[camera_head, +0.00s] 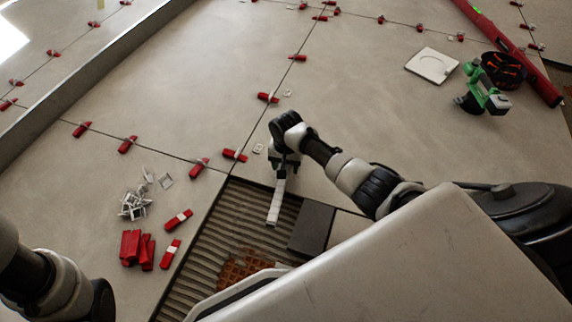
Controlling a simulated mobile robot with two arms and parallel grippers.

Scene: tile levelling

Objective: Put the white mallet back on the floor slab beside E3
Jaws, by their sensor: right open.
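My right gripper (284,163) is low over the corner where the floor slabs meet the ribbed bed. It is open. A long white piece (275,203), probably the white mallet, runs down from just below the gripper over the ribbed bed (208,240). The gripper hides its upper end, and I cannot tell whether they touch. The large grey floor slab (350,100) lies beyond the gripper. I can read no E3 marking. Only a link of my left arm shows at the lower left; its gripper is out of view.
Red wedges (131,246) and white clips (133,205) lie left of the bed. A dark grey block (312,226) and a brown grid (243,268) lie on the bed. A green tool (485,92), white square plate (432,65) and red level (505,48) are at upper right. The mid slab is mostly clear.

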